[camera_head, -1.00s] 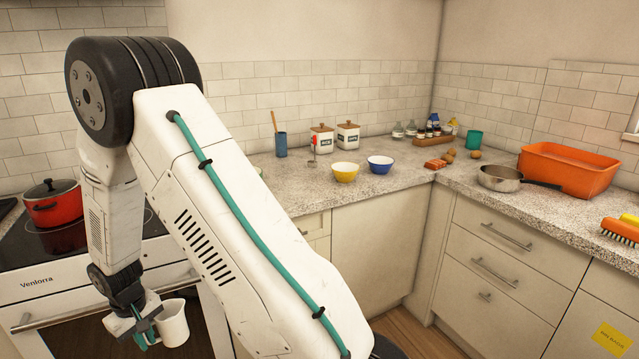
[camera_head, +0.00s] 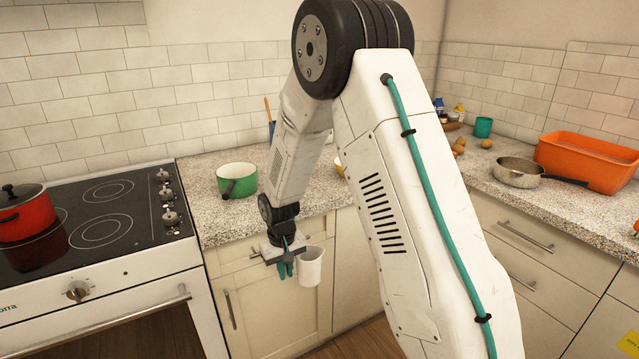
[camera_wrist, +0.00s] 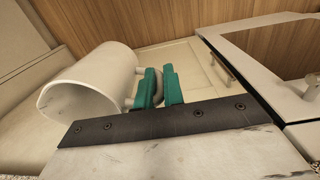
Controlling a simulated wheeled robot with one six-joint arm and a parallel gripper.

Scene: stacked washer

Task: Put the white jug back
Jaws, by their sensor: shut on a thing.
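The white jug (camera_head: 311,267) hangs from my gripper (camera_head: 285,268) in front of the cabinet door, below the level of the counter top. In the wrist view the white jug (camera_wrist: 92,84) lies to the left of the teal fingers. My gripper (camera_wrist: 158,86) is shut on the jug's handle, and the jug's body is beside the fingers. In the head view the jug is roughly upright, with its body to the right of the fingers.
A green pot (camera_head: 237,180) stands on the speckled counter (camera_head: 208,218) above the jug. The stove (camera_head: 110,240) with a red pot (camera_head: 24,212) is at left. A steel pan (camera_head: 516,172) and orange basin (camera_head: 585,165) are at right. My arm hides part of the counter.

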